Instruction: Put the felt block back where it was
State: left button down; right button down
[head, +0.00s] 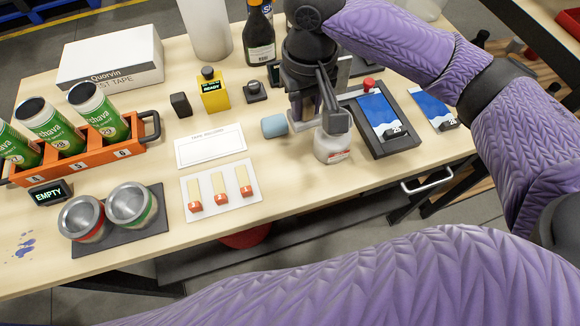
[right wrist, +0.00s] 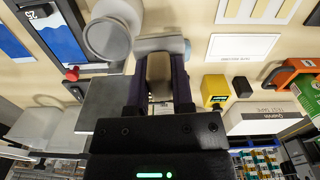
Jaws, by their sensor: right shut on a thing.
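My right gripper (head: 318,108) points down over the back middle of the table, between a pale blue cylinder and a white jar. In the right wrist view my right gripper (right wrist: 159,95) is shut on a tan-brown block, which looks like the felt block (right wrist: 158,70). In the head view the block is largely hidden by the fingers, and I cannot tell whether it touches the table. The blue cylinder (head: 274,126) lies on its side just left of the gripper. The white jar (head: 334,148) stands close in front of it. My left gripper is out of view.
A dark tray with a blue print (head: 381,116) is right of the gripper. A white label card (head: 210,146), a yellow READY box (head: 214,92) and a dark bottle (head: 260,35) stand nearby. An orange can rack (head: 80,160) is at left. Bare table lies in front of the jar.

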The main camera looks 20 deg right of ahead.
jog(key=s+a+f+n+p, duration=0.1)
jog(key=f+p, duration=0.2)
jog(key=f, duration=0.1)
jog(key=s+a+f+n+p, duration=0.1)
jog(key=f+p, duration=0.2)
jog(key=f, duration=0.1)
jog(key=s+a+f+n+p, duration=0.1)
jog(key=f+p, duration=0.2)
jog(key=f, duration=0.1)
jog(key=shift+p, duration=0.35)
jog(key=shift+w+f, duration=0.1)
jog(key=shift+f, duration=0.25)
jog(key=shift+f, duration=0.1)
jog(key=shift+c, duration=2.4)
grip_release()
